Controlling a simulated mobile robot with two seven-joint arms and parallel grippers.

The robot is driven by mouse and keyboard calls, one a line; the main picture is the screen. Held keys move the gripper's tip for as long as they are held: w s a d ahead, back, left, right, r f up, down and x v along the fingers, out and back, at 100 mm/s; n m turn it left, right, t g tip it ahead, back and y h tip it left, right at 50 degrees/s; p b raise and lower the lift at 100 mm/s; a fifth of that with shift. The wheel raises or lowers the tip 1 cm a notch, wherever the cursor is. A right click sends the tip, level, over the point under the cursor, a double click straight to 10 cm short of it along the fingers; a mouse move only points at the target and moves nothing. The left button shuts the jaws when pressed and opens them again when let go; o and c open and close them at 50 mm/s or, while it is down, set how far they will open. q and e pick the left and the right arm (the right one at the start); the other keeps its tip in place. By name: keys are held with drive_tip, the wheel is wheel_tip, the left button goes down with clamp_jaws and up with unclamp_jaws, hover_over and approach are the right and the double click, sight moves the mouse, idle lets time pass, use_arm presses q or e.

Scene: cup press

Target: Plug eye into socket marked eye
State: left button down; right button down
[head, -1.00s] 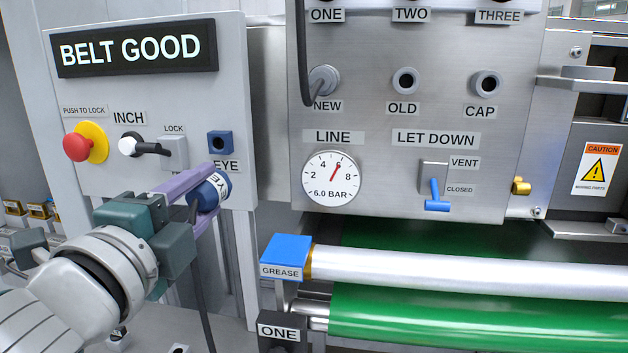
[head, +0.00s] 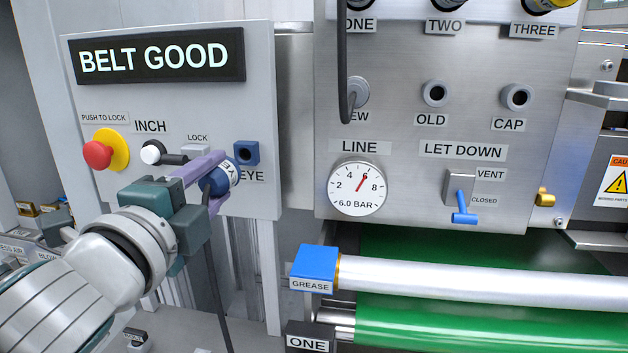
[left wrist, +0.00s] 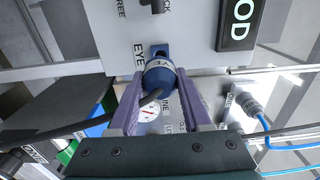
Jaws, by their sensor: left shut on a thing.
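My left gripper (head: 212,182) is shut on the blue eye plug (head: 223,176), which has a white band lettered EYE and a dark cable hanging down. The blue square socket marked EYE (head: 246,153) is on the grey panel, just right of and above the plug in the head view. In the left wrist view the plug (left wrist: 158,77) sits between the purple fingers (left wrist: 160,100), with the socket (left wrist: 159,50) right beyond its front end. The plug overlaps the socket's edge in the picture; I cannot tell whether they touch. My right gripper is not in view.
The panel carries a red push button (head: 98,155), an INCH switch (head: 153,152) and a BELT GOOD sign (head: 158,57). To the right stand a pressure gauge (head: 357,187), a blue let-down lever (head: 463,207) and a blue grease block (head: 314,267) by the rollers.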

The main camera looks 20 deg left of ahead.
sight(233, 164)
use_arm(q)
drive_tip(key=shift+x, duration=1.7)
idle(0.3)
drive_tip(key=shift+w+a, duration=0.1)
drive_tip(key=shift+w, duration=0.05)
drive_tip(key=shift+w, duration=0.3)
drive_tip(key=shift+b+x, duration=0.35)
drive_tip(key=shift+x, duration=0.65)
drive_tip(key=shift+c, duration=1.4)
unclamp_jaws()
drive_tip(key=shift+a, duration=0.1)
drive_tip(key=shift+s, duration=0.1)
